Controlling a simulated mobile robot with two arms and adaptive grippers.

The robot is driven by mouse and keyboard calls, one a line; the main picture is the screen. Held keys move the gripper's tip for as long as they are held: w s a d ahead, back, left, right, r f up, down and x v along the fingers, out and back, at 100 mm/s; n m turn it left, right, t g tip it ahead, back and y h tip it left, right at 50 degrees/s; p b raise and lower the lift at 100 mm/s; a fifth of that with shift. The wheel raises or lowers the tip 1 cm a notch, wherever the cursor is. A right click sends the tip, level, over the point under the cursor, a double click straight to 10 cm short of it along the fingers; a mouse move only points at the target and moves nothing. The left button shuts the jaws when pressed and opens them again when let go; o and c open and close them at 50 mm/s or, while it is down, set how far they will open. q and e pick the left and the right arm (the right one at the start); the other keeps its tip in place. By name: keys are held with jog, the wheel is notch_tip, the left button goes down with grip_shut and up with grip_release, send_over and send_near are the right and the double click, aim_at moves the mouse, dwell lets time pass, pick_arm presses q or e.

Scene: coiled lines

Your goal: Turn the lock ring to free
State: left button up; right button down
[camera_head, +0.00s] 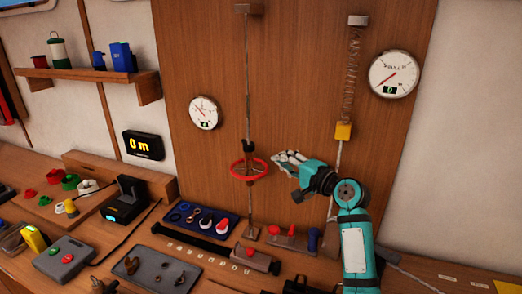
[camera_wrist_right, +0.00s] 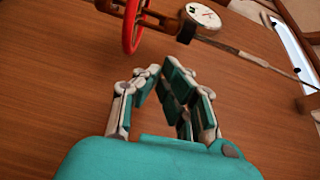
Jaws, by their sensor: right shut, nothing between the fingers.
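A red ring (camera_head: 250,168), which looks like the lock ring, sits around a thin upright line on the wooden panel. In the right wrist view the red ring (camera_wrist_right: 132,25) is at the top, seen nearly edge-on and cut off by the frame. My right gripper (camera_head: 279,157) is just right of the ring in the head view, its fingers pointing left toward it. It is shut and empty. In the wrist view its fingertips (camera_wrist_right: 160,72) are below the ring, with a visible gap. My left gripper is not in view.
A coiled spring (camera_head: 352,75) with a yellow block (camera_head: 343,131) hangs right of the line. Two round gauges (camera_head: 205,112) (camera_head: 394,74) are on the wall. The bench below holds a blue tray (camera_head: 178,213), a dark bar (camera_head: 190,240) and several small parts. A display (camera_head: 144,145) reads 0 m.

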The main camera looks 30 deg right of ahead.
aim_at(260, 145)
jog(key=p+x, duration=0.1)
jog(key=x, duration=0.2)
jog(key=r+p+x, duration=0.1)
jog(key=x, duration=0.2)
jog(key=p+x, duration=0.1)
jog(key=x, duration=0.2)
jog(key=shift+a+r, duration=0.25)
jog(key=n+y+b, duration=0.1)
jog(key=b, duration=0.1)
jog(key=f+y+b, duration=0.1)
jog(key=y+b, duration=0.1)
jog(key=b, duration=0.1)
jog(key=shift+w+n+g, duration=0.3)
jog(key=shift+n, duration=0.1)
jog(key=shift+r+n+g+y+b, duration=0.3)
jog(key=shift+n+y+b, duration=0.1)
jog(key=shift+y+b, duration=0.2)
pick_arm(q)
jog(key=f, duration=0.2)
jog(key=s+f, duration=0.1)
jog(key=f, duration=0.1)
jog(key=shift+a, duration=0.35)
pick_arm(e)
jog(key=shift+s+a+r, duration=0.1)
jog(key=shift+r, duration=0.1)
